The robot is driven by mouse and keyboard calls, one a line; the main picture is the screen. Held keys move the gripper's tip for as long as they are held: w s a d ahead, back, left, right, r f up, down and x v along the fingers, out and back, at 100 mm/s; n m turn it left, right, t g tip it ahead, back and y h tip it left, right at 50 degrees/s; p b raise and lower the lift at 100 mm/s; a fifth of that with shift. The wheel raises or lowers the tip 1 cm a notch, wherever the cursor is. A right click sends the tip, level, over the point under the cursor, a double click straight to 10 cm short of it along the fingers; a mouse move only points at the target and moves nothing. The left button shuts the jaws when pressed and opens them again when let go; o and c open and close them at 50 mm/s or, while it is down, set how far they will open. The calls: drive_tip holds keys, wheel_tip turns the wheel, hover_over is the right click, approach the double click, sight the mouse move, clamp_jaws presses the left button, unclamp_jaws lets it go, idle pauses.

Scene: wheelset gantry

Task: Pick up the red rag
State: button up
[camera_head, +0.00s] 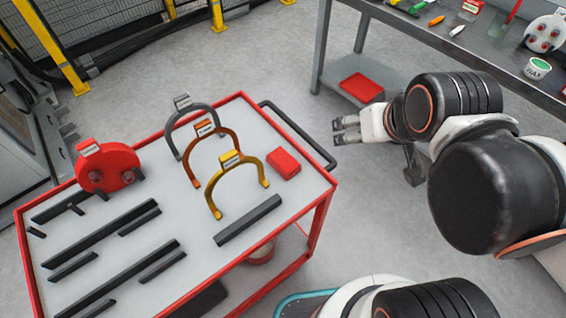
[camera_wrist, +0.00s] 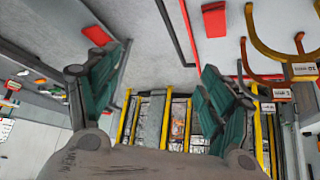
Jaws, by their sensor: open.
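A small red folded block, which looks like the red rag (camera_head: 283,163), lies on the grey top of the red-framed cart (camera_head: 327,196), near its right side. It also shows at the top of the wrist view (camera_wrist: 214,19). A second flat red thing (camera_head: 361,87) lies on the bench's lower shelf and shows at upper left in the wrist view (camera_wrist: 97,35); I cannot tell if it is cloth. My gripper (camera_head: 340,131) is open and empty, right of the cart and apart from both red things. Its two green-padded fingers stand wide apart in the wrist view (camera_wrist: 158,88).
Grey, orange and yellow arch-shaped gauges (camera_head: 237,172) stand left of the folded block. A dark handle (camera_head: 300,135) sticks out from the cart. The workbench (camera_head: 420,28) stands at upper right, with clear floor between.

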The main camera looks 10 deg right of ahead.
drive_tip(key=n+g+b, duration=0.3)
drive_tip(key=n+g, duration=0.4)
hover_over(285, 160)
wheel_tip(285, 160, down, 19)
drive_tip(key=shift+f, duration=0.15)
drive_tip(key=shift+f+b, duration=1.7)
drive_tip(key=shift+f, duration=1.45)
drive_tip(key=shift+r, duration=0.1)
drive_tip(key=c, duration=1.2)
drive_tip(key=shift+c, duration=0.2)
drive_tip(key=shift+r, duration=0.1)
